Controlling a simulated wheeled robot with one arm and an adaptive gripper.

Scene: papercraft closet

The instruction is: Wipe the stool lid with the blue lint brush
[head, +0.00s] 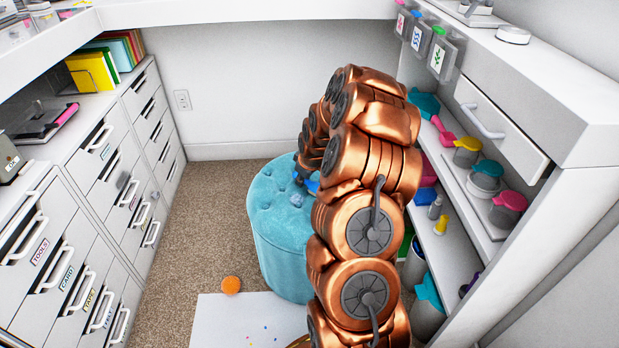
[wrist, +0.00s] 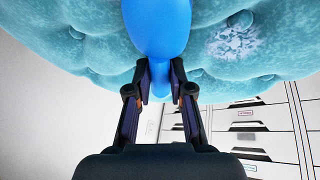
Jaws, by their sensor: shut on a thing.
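The stool (head: 277,245) is round and teal, with a tufted lid (head: 270,212). The lid also shows in the wrist view (wrist: 90,50), across the top of the picture. A pale fuzzy patch (wrist: 236,44) lies on the lid there, and it shows in the head view as a small light clump (head: 296,200). My gripper (wrist: 160,82) is shut on the handle of the blue lint brush (wrist: 158,30). In the head view the brush (head: 312,186) is mostly hidden behind my arm, at the lid. I cannot tell whether the brush touches the lid.
White drawers (head: 60,235) line the left. A white shelf unit (head: 455,235) with colourful cups stands close on the right of my arm. An orange disc (head: 231,285) and a white sheet (head: 245,320) lie on the carpet. Carpet left of the stool is clear.

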